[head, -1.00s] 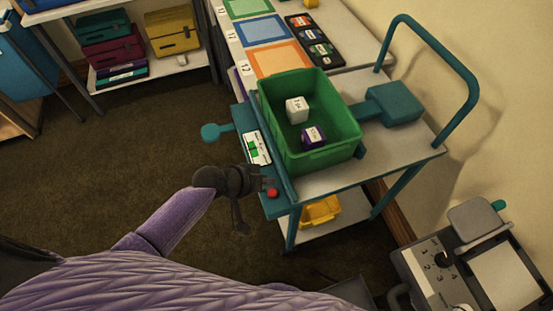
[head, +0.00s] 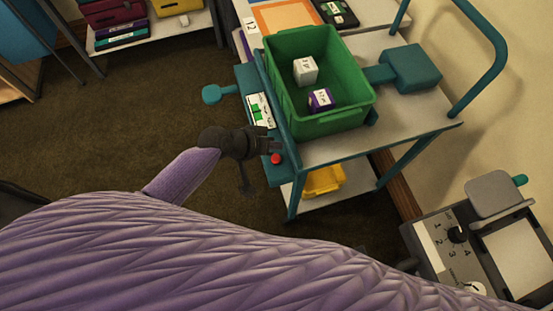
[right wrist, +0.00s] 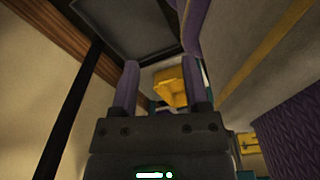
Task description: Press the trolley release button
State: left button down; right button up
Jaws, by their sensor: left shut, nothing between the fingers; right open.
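The red release button (head: 276,159) sits on the teal front panel (head: 283,173) of the trolley (head: 345,146) in the head view. My left gripper (head: 277,146) is shut and empty, with its fingertips right beside the button, just above it in the picture. I cannot tell whether they touch it. A green bin (head: 345,121) stands on the trolley top and holds a white box (head: 305,70) and a purple box (head: 320,99). My right gripper (right wrist: 160,88) shows in the right wrist view, open, its two purple fingers apart with nothing between them.
A teal paddle (head: 217,94) sticks out from the trolley's left side, near a white label (head: 259,108). A yellow bin (head: 324,180) is on the lower shelf. A control box with a dial (head: 456,235) stands at the lower right.

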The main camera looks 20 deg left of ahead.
aim_at(274, 160)
pick_arm(q)
notch_tip(274, 160, down, 4)
jog(key=b, duration=0.3)
jog(key=shift+f, duration=0.2)
jog(key=shift+r, duration=0.1)
dwell(1.5)
jog(key=shift+f+b, duration=0.35)
jog(key=shift+f, duration=0.1)
jog(key=shift+f+b, duration=0.4)
jog(key=shift+f, duration=0.05)
dwell(0.5)
jog(key=shift+r+p, duration=0.85)
jog(key=shift+r, duration=0.05)
